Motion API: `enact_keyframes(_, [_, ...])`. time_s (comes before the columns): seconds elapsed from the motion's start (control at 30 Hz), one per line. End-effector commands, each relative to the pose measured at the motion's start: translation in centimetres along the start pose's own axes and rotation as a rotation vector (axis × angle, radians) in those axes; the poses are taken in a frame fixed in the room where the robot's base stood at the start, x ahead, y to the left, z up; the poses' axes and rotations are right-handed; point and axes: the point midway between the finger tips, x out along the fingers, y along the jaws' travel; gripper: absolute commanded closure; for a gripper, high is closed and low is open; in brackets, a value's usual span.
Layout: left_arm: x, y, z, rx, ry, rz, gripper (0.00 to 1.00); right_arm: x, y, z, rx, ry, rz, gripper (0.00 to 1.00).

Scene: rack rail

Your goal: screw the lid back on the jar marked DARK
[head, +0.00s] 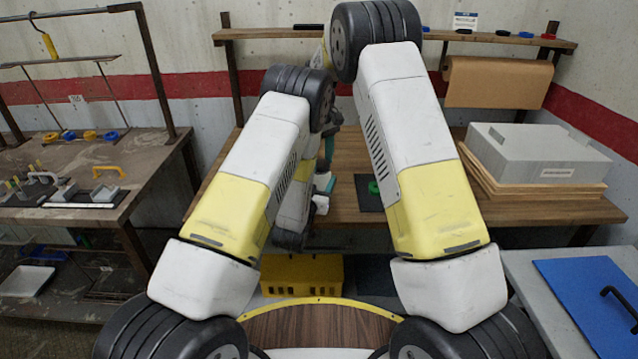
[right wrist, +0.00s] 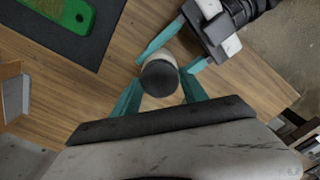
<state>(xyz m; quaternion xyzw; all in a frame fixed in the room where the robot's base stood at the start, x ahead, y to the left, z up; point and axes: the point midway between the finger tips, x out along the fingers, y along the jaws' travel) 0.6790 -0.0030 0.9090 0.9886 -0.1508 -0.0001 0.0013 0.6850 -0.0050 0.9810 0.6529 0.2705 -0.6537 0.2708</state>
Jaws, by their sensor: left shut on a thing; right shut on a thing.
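In the right wrist view, a dark round lid (right wrist: 160,79) sits at the top of a pale jar (right wrist: 162,56), seen nearly from above. My right gripper (right wrist: 160,86), with teal fingers reaching in from below, is shut on the lid. My left gripper (right wrist: 168,63) comes in from the upper right, and its teal fingers are shut on the jar's body below the lid. No label shows on the jar in this view. I cannot tell how tightly the lid sits on it. In the head view my arms mostly hide the grippers and the jar.
A green item (head: 373,188) lies on a dark mat (head: 370,204) on the wooden bench. A grey box (head: 540,150) on boards stands at the right. A shelf (head: 500,38) runs along the wall above. A cluttered side table (head: 100,215) stands left.

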Motion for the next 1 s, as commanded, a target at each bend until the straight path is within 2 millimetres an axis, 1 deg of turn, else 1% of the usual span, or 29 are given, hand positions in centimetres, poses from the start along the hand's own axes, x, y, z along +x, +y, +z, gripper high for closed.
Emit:
enact_keyframes(0.07, [-0.02, -0.01, 0.06, 0.0, -0.002, 0.0, 1.0, -0.03, 0.01, -0.01, 0.012, 0.001, 0.0, 0.98])
enact_keyframes(0.13, [-0.02, -0.01, 0.06, 0.0, -0.002, 0.0, 1.0, -0.03, 0.01, -0.02, 0.07, 0.001, 0.001, 0.98])
enact_keyframes(0.37, [-0.02, -0.01, 0.06, 0.0, -0.002, 0.0, 1.0, -0.02, 0.03, -0.02, 0.435, 0.001, 0.001, 0.98])
enact_keyframes(0.5, [-0.02, -0.01, 0.06, 0.0, -0.002, 0.0, 1.0, -0.03, 0.05, -0.01, 0.421, 0.001, 0.001, 0.98])
enact_keyframes(0.53, [-0.02, -0.01, 0.06, 0.0, -0.002, 0.0, 1.0, -0.03, 0.05, -0.01, 0.42, 0.001, 0.001, 0.45])
enact_keyframes(0.6, [-0.02, -0.01, 0.06, 0.0, -0.002, 0.0, 1.0, -0.02, 0.05, -0.01, 0.419, 0.001, 0.001, 0.32])
enact_keyframes(0.63, [-0.02, -0.01, 0.06, 0.0, -0.002, 0.0, 1.0, -0.02, 0.05, -0.01, 0.419, 0.001, 0.001, 0.27])
enact_keyframes(0.9, [-0.02, -0.01, 0.06, 0.0, -0.002, 0.0, 1.0, -0.01, 0.02, -0.01, 0.417, 0.001, 0.0, 0.27])
enact_keyframes(1.0, [-0.02, -0.01, 0.06, 0.0, -0.002, 0.0, 1.0, -0.32, 0.04, -0.04, 0.417, 0.002, 0.001, 0.27])
